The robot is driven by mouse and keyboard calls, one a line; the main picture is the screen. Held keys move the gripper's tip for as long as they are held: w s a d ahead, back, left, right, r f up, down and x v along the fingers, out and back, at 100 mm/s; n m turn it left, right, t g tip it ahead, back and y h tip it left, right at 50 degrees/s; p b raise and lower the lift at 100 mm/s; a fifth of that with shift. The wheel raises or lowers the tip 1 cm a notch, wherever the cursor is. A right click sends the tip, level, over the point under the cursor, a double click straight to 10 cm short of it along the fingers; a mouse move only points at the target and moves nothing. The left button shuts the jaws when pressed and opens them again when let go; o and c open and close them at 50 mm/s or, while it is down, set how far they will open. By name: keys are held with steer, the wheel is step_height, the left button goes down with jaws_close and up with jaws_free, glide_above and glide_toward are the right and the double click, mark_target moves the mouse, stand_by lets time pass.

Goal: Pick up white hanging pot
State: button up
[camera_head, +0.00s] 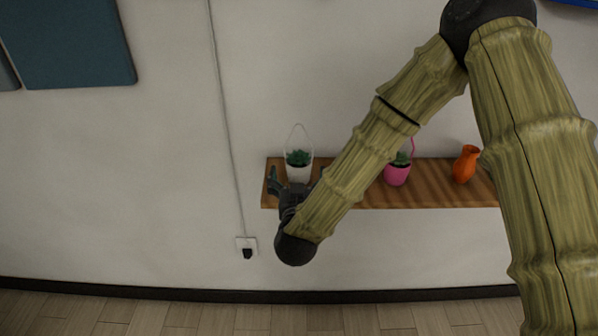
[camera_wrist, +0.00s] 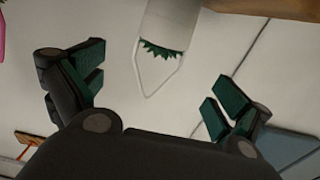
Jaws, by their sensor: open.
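The white hanging pot (camera_head: 298,172) stands upright at the left end of a wooden shelf. It holds a small green plant, and a thin white hanger loop rises above it. My gripper (camera_head: 295,184) is right in front of the pot in the head view and covers its lower part. In the wrist view the picture is turned over, and the white pot (camera_wrist: 170,22) shows at the top centre, its plant and loop pointing down. The open fingers of my gripper (camera_wrist: 150,88) stand wide apart on either side, with nothing between them but the view of the pot and loop.
The wooden shelf (camera_head: 430,194) also bears a pink pot (camera_head: 397,175) with a plant, partly behind my arm, and an orange jug (camera_head: 465,164) to the right. A cable (camera_head: 224,110) runs down the wall to a socket (camera_head: 246,246).

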steer(key=p, duration=0.2)
glide_toward(299, 156)
steer(key=shift+w+d+r, duration=0.1)
steer(key=shift+w+r, duration=1.2)
steer(key=shift+r, duration=0.15)
steer(key=shift+w+f+p, duration=0.15)
steer(key=shift+w+p, duration=0.4)
steer(key=shift+w, duration=0.45)
steer(key=shift+w+f+p, duration=0.15)
steer(key=shift+w+p, duration=0.4)
steer(key=shift+w, duration=0.5)
steer(key=shift+c, duration=0.2)
steer(key=c, duration=1.7)
